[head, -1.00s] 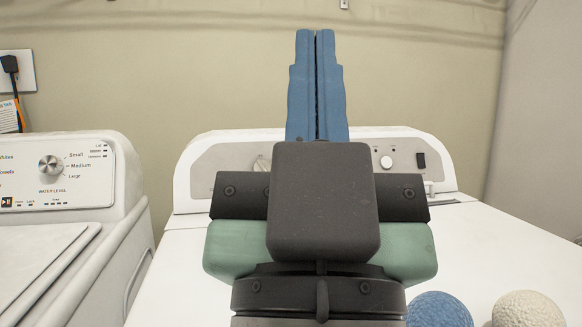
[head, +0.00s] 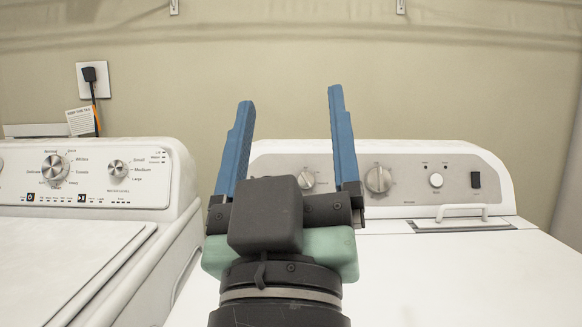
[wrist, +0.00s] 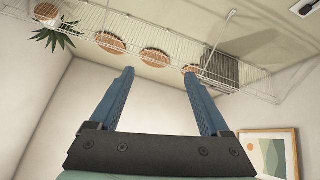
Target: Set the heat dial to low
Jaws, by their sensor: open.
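My gripper (head: 290,95) is open and empty in the head view, its two blue fingers pointing up and spread apart. It stands in front of the right-hand machine's control panel (head: 420,195), and its fingertips reach above the panel against the wall. The panel carries a smaller dial (head: 306,180), seen between the fingers, and a larger dial (head: 378,179) just right of the right finger. Their lettering is too small to read, so I cannot tell which sets heat. The wrist view shows my gripper (wrist: 160,72) with nothing between its fingers and no dial.
The panel also has a round white button (head: 436,180) and a dark switch (head: 476,180). A washer (head: 80,235) with its own dials stands at the left, a gap between the machines. The wrist view shows a wire shelf (wrist: 110,30) with baskets overhead.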

